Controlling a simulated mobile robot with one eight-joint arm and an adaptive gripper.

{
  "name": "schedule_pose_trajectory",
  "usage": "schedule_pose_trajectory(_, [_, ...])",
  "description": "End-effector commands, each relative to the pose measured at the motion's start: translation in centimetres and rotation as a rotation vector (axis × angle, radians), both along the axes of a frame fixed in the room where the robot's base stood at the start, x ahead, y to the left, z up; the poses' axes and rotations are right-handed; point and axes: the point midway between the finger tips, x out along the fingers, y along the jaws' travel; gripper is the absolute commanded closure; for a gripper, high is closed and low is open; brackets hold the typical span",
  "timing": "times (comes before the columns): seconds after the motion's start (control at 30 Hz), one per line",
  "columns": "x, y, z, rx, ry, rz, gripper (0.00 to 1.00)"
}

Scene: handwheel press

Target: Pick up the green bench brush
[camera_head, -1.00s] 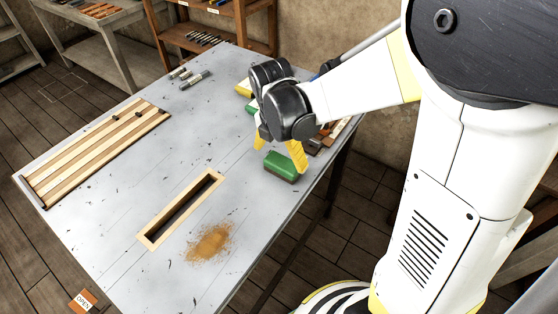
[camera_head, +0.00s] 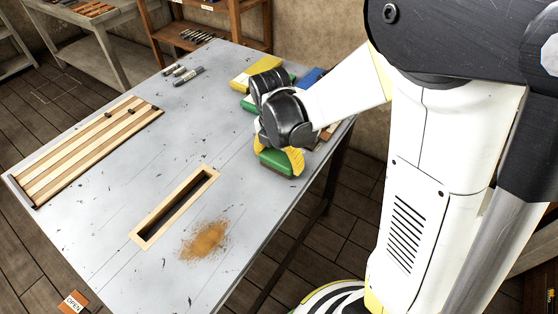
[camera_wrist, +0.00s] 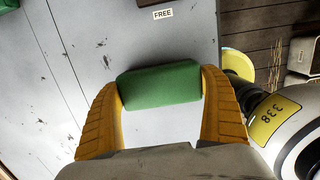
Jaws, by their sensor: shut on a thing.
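The green bench brush (camera_head: 277,163) is at the right edge of the grey table, a green block with a darker underside. My gripper (camera_head: 279,155) is over it with its yellow fingers down at either side. In the wrist view the green brush (camera_wrist: 160,84) lies between the two yellow fingertips of my gripper (camera_wrist: 160,88), which touch its ends. The gripper is shut on the brush. I cannot tell whether the brush is clear of the table. Part of its top is hidden by the fingers in the head view.
A wooden-framed slot (camera_head: 174,208) and a pile of brown dust (camera_head: 205,241) are on the table (camera_head: 110,220). A striped wooden board (camera_head: 88,148) lies at left. Yellow (camera_head: 257,71) and blue (camera_head: 313,76) items are behind my arm. A "FREE" label (camera_wrist: 163,14) shows in the wrist view.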

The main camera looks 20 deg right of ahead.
Motion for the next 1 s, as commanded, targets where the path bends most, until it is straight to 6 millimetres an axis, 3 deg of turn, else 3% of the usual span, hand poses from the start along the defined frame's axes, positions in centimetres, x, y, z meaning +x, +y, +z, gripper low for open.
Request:
schedule_pose_trajectory(0.27, [0.0,0.0,1.3,0.000,0.000,0.000,0.43])
schedule_pose_trajectory(0.47, [-0.2,0.0,4.9,0.000,0.000,0.000,0.43])
schedule_pose_trajectory(0.8, [-8.0,1.5,9.2,0.000,0.000,0.002,0.43])
schedule_pose_trajectory(1.0, [-10.7,1.9,10.7,0.000,0.000,0.001,0.43])
